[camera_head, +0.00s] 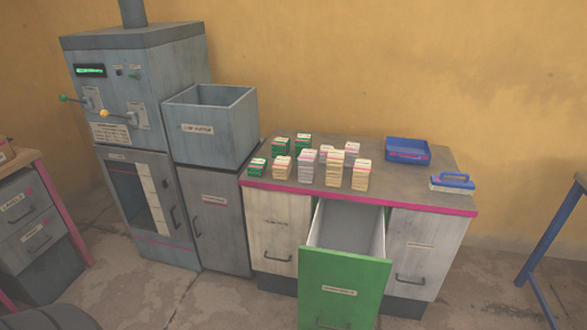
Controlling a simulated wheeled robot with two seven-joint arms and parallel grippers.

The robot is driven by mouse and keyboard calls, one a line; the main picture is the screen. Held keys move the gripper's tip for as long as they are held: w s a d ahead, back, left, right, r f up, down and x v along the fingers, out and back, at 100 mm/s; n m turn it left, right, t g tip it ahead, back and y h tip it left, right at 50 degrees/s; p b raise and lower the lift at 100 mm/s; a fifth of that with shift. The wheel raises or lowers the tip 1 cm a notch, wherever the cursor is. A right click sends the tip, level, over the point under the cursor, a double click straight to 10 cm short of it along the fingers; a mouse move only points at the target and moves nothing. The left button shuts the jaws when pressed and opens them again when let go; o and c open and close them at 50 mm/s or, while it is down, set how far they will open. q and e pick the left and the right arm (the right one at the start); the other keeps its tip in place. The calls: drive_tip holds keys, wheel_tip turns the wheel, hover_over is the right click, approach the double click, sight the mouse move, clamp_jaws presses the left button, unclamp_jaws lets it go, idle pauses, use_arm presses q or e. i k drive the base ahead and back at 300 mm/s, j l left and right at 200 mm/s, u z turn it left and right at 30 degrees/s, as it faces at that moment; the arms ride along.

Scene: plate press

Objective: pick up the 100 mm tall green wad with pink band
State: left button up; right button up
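Several small banded wads stand in a group on the counter (440,195), left of its middle. Three look green: one at the front left (257,168), one behind it (280,147) and one at the back (303,142). The others are cream, yellowish or pale pink, such as a tall yellowish wad (334,168) and a pale pinkish wad (307,165). Band colours and exact heights are too small to tell, so I cannot say which green wad has the pink band. Neither of my grippers is in view.
A green-fronted drawer (345,285) stands open below the counter and juts forward. A blue tray (407,150) and a blue-handled brush (453,183) lie on the right. A grey open bin (212,128) and a press machine (140,85) stand left.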

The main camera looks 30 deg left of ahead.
sight(303, 141)
drive_tip(key=i+j, duration=0.15)
drive_tip(key=j, duration=0.25)
drive_tip(key=i+j, duration=0.1)
drive_tip(key=j, duration=0.3)
drive_tip(key=i+j, duration=0.15)
drive_tip(key=j, duration=0.25)
drive_tip(key=i+j, duration=0.1)
drive_tip(key=j, duration=0.3)
drive_tip(key=i+j, duration=0.15)
drive_tip(key=j, duration=0.25)
drive_tip(key=i+j, duration=0.1)
drive_tip(key=j, duration=0.3)
drive_tip(key=i+j, duration=0.15)
drive_tip(key=j, duration=0.25)
drive_tip(key=i+j, duration=0.1)
drive_tip(key=j, duration=0.3)
